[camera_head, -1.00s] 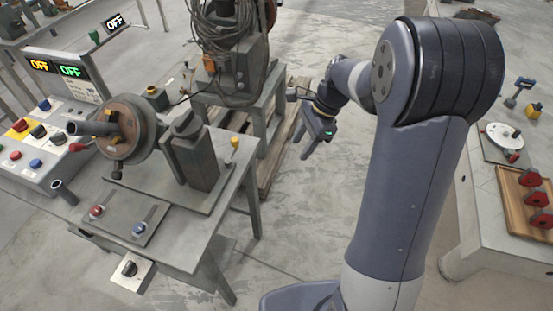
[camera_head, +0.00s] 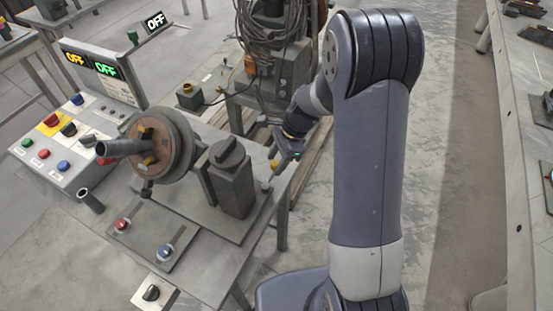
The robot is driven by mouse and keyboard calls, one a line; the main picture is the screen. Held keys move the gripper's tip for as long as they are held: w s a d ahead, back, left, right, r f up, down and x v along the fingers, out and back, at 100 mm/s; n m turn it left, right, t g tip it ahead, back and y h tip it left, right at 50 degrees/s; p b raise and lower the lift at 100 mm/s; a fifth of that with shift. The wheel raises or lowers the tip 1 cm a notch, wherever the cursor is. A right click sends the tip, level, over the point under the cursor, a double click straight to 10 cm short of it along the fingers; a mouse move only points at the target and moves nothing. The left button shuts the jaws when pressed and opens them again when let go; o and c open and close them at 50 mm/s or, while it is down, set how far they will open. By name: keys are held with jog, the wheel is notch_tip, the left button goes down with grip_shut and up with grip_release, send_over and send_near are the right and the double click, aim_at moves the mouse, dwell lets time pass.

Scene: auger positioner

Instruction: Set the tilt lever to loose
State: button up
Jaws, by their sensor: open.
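The positioner stands on the grey table, with a round brown faceplate (camera_head: 165,143) and a dark upright block (camera_head: 232,180). A small yellow-topped part (camera_head: 274,164) stands at the table's right side, beyond the block. No readable label shows which part is the tilt lever. My gripper (camera_head: 275,170) is open and empty, pointing down beside the yellow-topped part. It looks very close; whether they touch is unclear.
A control panel (camera_head: 70,155) with buttons and two OFF displays stands at left. A machine wrapped in cables (camera_head: 275,45) stands behind my gripper. Open floor lies right of my arm.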

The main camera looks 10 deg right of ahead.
jog(key=shift+f, duration=0.15)
jog(key=shift+c, duration=0.3)
grip_shut()
dwell(0.3)
